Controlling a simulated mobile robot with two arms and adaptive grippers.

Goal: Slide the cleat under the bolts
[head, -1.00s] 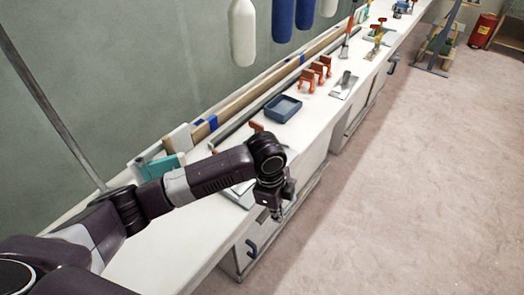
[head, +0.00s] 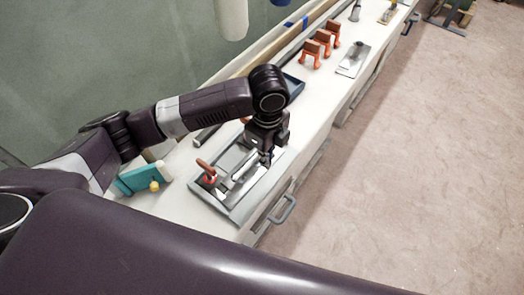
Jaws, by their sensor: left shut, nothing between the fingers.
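My left gripper (head: 267,157) points down over the right part of a grey tray-like fixture (head: 236,213) on the bench. It is shut and holds nothing that I can see. A silver metal piece (head: 243,168), which may be the cleat, lies in the fixture just left of the gripper. I cannot tell whether they touch. A clamp with an orange-red handle (head: 205,165) stands at the fixture's left side. The bolts cannot be made out; my arm hides part of the fixture. My right gripper is out of view.
A teal tool (head: 140,179) with a yellow knob lies left of the fixture. A blue tray (head: 293,86) is partly behind my arm. Several orange clamps (head: 322,42) and a metal plate (head: 354,60) stand farther along.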

